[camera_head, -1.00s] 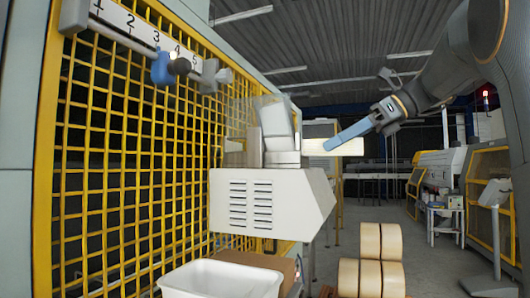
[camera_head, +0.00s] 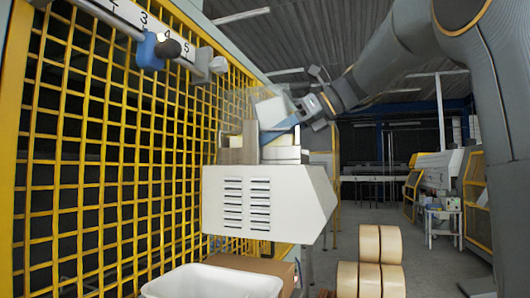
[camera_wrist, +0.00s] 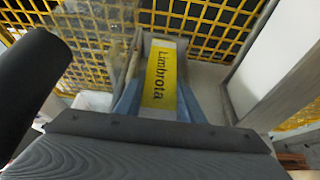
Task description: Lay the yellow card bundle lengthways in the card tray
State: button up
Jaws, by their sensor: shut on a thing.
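The yellow card bundle (camera_wrist: 160,75), yellow and white with "Limbrota" printed along it, runs away from my gripper in the wrist view. My gripper (camera_wrist: 161,88) is shut on it, with one blue finger along each side. In the head view my gripper (camera_head: 275,131) reaches in over the machine's top, and the bundle is mostly hidden by the fingers. The card tray seems to be the grey open-topped holder (camera_wrist: 207,82) around the bundle; its grey side wall (camera_head: 235,146) shows in the head view. I cannot tell whether the bundle touches the tray floor.
A tilted white panel (camera_head: 272,109) stands close to the fingers; a white panel (camera_wrist: 284,55) is at right in the wrist view. The white vented housing (camera_head: 262,200) is below. Yellow mesh fencing (camera_head: 100,150) stands behind. A white bin (camera_head: 210,282) and tape rolls (camera_head: 369,262) are lower down.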

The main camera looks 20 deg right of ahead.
jog(key=shift+w+f+b, duration=0.35)
jog(key=shift+f+b, duration=0.15)
jog(key=shift+f, duration=0.1)
jog(key=shift+s+d+f+b, duration=0.2)
jog(key=shift+d+b, duration=0.05)
jog(key=shift+b, duration=0.1)
jog(key=shift+a, duration=0.25)
jog(key=shift+s, duration=0.1)
jog(key=shift+f, duration=0.15)
jog(key=o, duration=1)
